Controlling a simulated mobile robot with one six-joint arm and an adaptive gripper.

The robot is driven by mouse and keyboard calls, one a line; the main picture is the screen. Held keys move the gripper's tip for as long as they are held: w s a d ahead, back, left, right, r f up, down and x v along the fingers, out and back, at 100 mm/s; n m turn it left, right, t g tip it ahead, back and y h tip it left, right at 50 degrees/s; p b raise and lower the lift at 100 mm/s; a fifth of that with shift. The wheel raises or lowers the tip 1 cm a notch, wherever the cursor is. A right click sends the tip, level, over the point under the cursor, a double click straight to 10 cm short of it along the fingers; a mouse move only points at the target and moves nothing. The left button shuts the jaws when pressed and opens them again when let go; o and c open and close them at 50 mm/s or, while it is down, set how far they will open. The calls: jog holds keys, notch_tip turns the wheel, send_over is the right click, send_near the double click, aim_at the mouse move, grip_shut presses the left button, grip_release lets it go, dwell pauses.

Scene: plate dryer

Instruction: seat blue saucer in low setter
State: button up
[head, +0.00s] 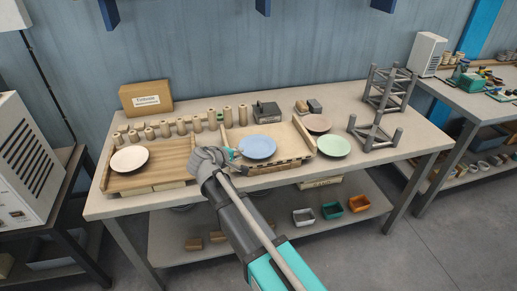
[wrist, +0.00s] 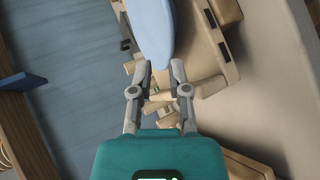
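The blue saucer (head: 258,147) is in the middle of the head view, over the wooden tray-like setter (head: 297,131). My gripper (head: 237,153) is at its left rim. In the wrist view the saucer (wrist: 153,30) shows nearly edge-on, its rim reaching between my two fingertips (wrist: 160,64). The fingers are drawn partly together, one on each face, and look shut on the rim. The saucer seems to be clear of the surface below, but the height of the gap cannot be told. Its underside is hidden in the head view.
A pale pink saucer (head: 130,159) lies on the slatted wooden board at left. A brown saucer (head: 317,123) and a green saucer (head: 334,147) are at right. Several wooden cylinders (head: 182,126) line the back. Grey post stands (head: 375,136) occupy the right end.

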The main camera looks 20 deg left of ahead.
aim_at(252, 151)
jog(key=shift+b+x, duration=0.5)
jog(key=shift+x, duration=1.05)
jog(key=shift+b+x, duration=1)
jog(key=shift+x, duration=0.95)
jog(key=shift+w+d+f, duration=0.2)
jog(key=shift+w+f, duration=0.15)
jog(key=shift+w, duration=0.2)
grip_shut()
